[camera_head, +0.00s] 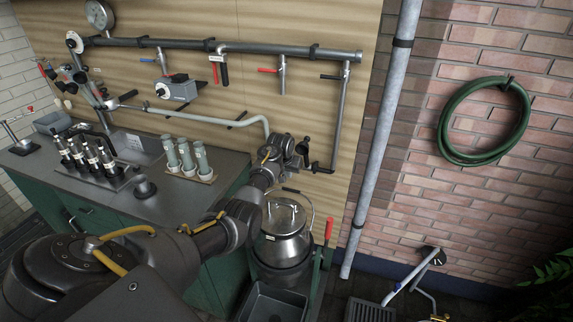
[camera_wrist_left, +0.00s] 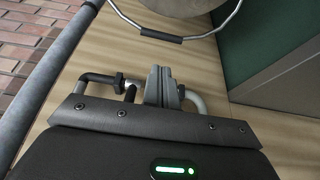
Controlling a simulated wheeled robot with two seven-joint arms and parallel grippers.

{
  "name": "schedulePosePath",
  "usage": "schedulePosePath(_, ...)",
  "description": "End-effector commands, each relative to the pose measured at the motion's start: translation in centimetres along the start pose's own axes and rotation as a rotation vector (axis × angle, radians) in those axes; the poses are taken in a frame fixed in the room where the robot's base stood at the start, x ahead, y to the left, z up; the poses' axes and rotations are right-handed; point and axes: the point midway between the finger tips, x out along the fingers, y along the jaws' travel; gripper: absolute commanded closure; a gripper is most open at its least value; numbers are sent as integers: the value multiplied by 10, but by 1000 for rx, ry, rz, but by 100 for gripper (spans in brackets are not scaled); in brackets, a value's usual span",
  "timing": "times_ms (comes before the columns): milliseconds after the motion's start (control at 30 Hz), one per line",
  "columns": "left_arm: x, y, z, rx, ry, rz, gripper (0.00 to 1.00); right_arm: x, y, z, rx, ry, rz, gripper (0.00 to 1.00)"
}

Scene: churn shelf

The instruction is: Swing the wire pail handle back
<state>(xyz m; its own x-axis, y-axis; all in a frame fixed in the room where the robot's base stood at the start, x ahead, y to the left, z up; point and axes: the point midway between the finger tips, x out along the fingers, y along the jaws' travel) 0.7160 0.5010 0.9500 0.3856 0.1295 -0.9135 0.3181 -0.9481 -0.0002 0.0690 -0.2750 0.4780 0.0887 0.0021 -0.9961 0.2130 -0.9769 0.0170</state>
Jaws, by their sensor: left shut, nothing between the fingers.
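The metal pail (camera_head: 280,247) stands low beside the green cabinet, its lid (camera_head: 284,216) on top. Its wire handle (camera_head: 313,212) arches above the lid, with a dark grip (camera_head: 291,190). In the left wrist view, part of the pail (camera_wrist_left: 180,5) shows at the top edge, and the handle's dark grip (camera_wrist_left: 162,36) hangs across in front of the fingers. My left gripper (camera_head: 303,150) is above the pail in the head view. In the left wrist view its fingers (camera_wrist_left: 161,72) are shut and empty, apart from the grip. My right gripper is not in view.
A pipe with a dark valve handle (camera_head: 322,169) comes down the wooden panel close to my left gripper. A red lever (camera_head: 328,229) stands right of the pail. A grey bin (camera_head: 272,303) is below. The counter (camera_head: 205,208) holds cylinders in racks at left.

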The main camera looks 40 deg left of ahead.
Motion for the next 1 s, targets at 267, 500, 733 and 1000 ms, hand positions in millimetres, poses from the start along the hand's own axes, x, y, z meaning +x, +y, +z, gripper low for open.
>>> schedulePosePath(267,-33,0,-3,0,3,0,100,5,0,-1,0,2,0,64)
schedulePosePath(500,-41,-1,-4,-1,1,0,100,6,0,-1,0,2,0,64)
schedulePosePath(733,-41,-1,-4,-1,1,0,100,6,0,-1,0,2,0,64)
schedulePosePath(1000,-40,-1,-2,1,0,-2,100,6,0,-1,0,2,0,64)
